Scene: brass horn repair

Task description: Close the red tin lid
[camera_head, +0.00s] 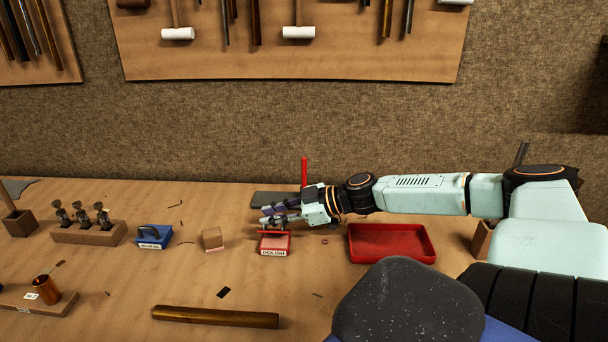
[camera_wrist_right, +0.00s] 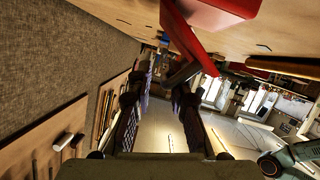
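The red tin (camera_head: 274,244), labelled POLISH, sits on the bench. In the right wrist view the tin (camera_wrist_right: 225,8) is at the top, and a red panel, likely the lid (camera_wrist_right: 189,36), slants down close to the fingers (camera_wrist_right: 161,82). I cannot tell whether they touch. My left gripper is not in view.
A red tray (camera_head: 391,244) lies right of the tin. A small wooden block (camera_head: 213,239) and a blue box (camera_head: 154,236) stand to its left. A dark flat slab (camera_head: 268,199) lies behind. A brass tube (camera_head: 215,317) lies in front.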

